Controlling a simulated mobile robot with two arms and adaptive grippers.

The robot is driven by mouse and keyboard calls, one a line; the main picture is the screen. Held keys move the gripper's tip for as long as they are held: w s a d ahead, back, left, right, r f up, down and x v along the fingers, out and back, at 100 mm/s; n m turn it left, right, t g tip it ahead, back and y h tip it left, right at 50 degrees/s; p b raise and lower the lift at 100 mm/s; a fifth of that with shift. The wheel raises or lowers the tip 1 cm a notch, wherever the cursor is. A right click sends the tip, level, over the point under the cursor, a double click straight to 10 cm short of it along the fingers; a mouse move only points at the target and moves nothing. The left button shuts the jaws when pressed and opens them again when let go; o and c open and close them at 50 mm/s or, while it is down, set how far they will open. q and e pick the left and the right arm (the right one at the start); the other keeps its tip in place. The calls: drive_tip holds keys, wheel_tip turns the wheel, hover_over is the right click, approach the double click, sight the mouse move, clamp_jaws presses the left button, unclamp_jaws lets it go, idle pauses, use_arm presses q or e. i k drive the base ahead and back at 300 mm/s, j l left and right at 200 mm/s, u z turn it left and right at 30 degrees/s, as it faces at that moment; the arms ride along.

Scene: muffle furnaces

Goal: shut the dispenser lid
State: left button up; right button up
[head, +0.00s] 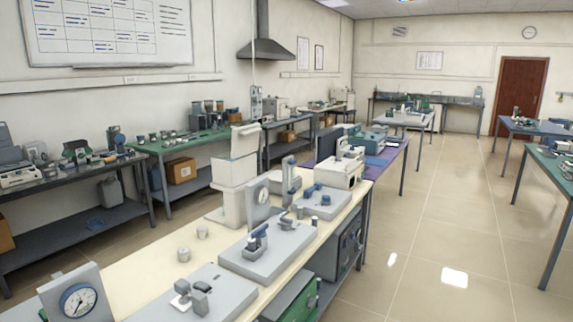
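No gripper of mine shows in the head view. A tall off-white box-shaped unit (235,172) stands on the long cream bench, left of the bench's middle. A pale raised panel (245,140) stands up at its top and looks like an open lid. I cannot tell for certain that this unit is the dispenser. A second off-white machine (341,172) stands farther along the bench, with an upright part at its top.
The cream bench (140,268) also bears a dial gauge (78,300), grey plates with small fixtures (268,250) and small cylinders (184,254). The tiled floor (440,240) at right is clear.

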sight(245, 138)
drive_tip(key=i+l+u, duration=0.8)
drive_tip(key=u, duration=0.25)
drive_tip(key=i+l+u, duration=0.15)
drive_tip(key=l+u, duration=0.3)
